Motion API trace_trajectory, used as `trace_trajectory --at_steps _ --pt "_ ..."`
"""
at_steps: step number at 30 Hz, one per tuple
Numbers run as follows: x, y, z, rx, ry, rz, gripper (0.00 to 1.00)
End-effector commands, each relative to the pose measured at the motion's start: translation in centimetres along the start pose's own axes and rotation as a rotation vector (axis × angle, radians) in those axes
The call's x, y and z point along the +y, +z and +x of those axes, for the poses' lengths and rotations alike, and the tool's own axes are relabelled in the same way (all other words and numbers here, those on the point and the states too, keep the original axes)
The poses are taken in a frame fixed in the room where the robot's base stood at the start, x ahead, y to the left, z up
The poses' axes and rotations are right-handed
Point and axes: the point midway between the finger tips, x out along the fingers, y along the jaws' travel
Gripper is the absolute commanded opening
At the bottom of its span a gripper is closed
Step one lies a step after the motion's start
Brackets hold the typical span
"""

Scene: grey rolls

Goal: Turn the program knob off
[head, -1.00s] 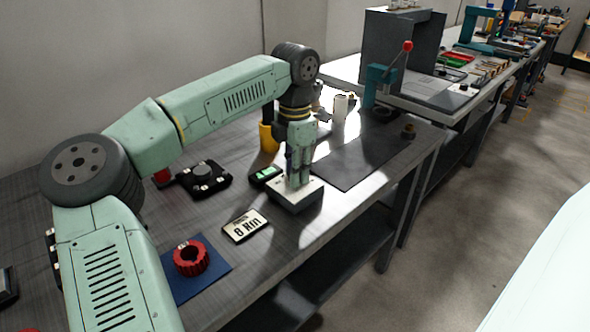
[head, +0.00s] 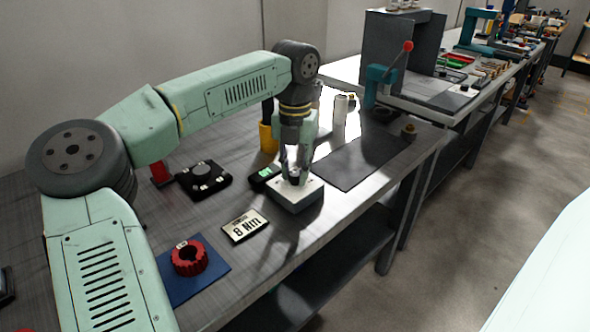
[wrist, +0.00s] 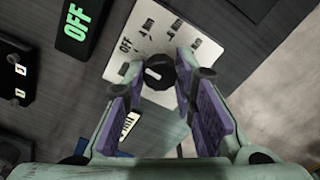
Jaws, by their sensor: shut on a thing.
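The program knob (wrist: 157,75) is a small black dial with a white pointer mark. It sits on the white top of a grey control box (head: 296,196). The wrist view shows the printed top (wrist: 150,28) with an OFF label and several other labels. My gripper (head: 295,176) comes down from above, its two purple-padded fingers on either side of the knob and shut on it. In the head view the fingers partly hide the knob. The pointer mark lies towards the upper left in the wrist view, roughly on the OFF side. A dark display (wrist: 77,24) beside the box reads OFF in green.
A black dial unit (head: 203,179) stands left of the box. A plate marked 8 Nm (head: 245,226) and a red ring (head: 189,258) on a blue mat lie nearer. A yellow cup (head: 268,139) stands behind. A dark mat (head: 350,160) lies to the right.

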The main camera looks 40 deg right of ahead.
Motion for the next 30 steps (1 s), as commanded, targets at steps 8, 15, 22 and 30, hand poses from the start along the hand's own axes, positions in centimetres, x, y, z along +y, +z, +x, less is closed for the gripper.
trace_trajectory --at_steps 8,15,22,30 --pt "-0.02 -0.09 0.06 0.004 0.000 -0.051 0.00" --pt "-0.03 -0.10 0.06 0.004 0.000 -0.056 0.00" --pt "-0.04 -0.10 0.06 0.004 -0.001 -0.054 0.29" --pt "-0.03 -0.04 0.03 0.002 0.000 -0.054 0.45"
